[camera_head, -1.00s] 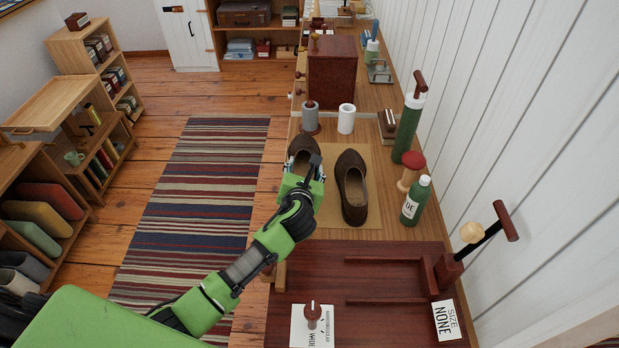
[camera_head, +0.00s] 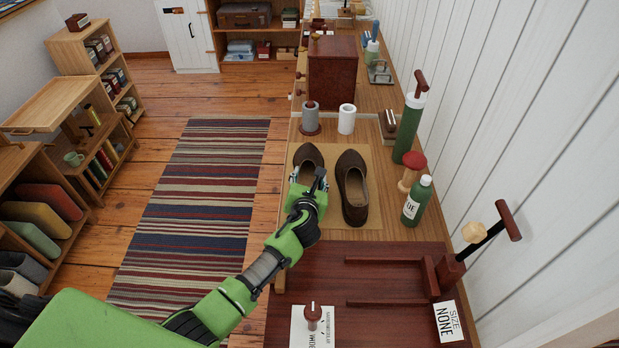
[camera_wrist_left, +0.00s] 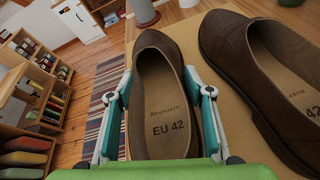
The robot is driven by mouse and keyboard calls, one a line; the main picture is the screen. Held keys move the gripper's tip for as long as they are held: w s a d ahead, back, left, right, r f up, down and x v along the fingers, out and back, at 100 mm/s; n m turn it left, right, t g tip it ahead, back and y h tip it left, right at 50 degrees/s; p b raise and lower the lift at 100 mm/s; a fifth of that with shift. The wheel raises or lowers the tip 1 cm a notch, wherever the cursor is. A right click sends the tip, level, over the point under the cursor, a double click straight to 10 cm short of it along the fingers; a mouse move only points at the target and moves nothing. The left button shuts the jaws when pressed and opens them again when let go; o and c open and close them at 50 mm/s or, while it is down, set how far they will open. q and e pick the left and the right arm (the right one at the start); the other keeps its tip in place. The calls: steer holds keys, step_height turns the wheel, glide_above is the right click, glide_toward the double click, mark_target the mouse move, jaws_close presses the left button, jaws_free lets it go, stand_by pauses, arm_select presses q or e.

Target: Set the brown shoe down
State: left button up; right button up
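My left gripper (camera_head: 309,184) has its fingers on both sides of the left brown shoe (camera_head: 308,157), with its fingertips against the shoe's sides. The left wrist view shows the same shoe (camera_wrist_left: 160,97), marked EU 42 inside, between the fingers (camera_wrist_left: 158,92). The shoe is upright, toe pointing away, above or on the tan mat (camera_head: 333,222); I cannot tell whether its sole touches. The other brown shoe (camera_head: 352,190) stands on the mat just to its right, apart from it and roughly parallel. My right gripper is not in view.
A green bottle (camera_head: 417,203) and a red-topped wooden stand (camera_head: 410,175) are right of the mat. A grey spool (camera_head: 310,118) and white cylinder (camera_head: 346,119) stand behind. A dark red board (camera_head: 350,322) with a measuring frame lies in front.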

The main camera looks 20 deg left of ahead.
arm_select(q)
steer(key=o, duration=0.3)
steer(key=shift+o, duration=0.2)
steer(key=shift+s+r, duration=0.15)
steer(key=v, duration=1.1)
steer(key=shift+s+d+r+p, duration=0.1)
steer(key=shift+s+d+p, duration=0.05)
steer(key=shift+s+p, duration=0.25)
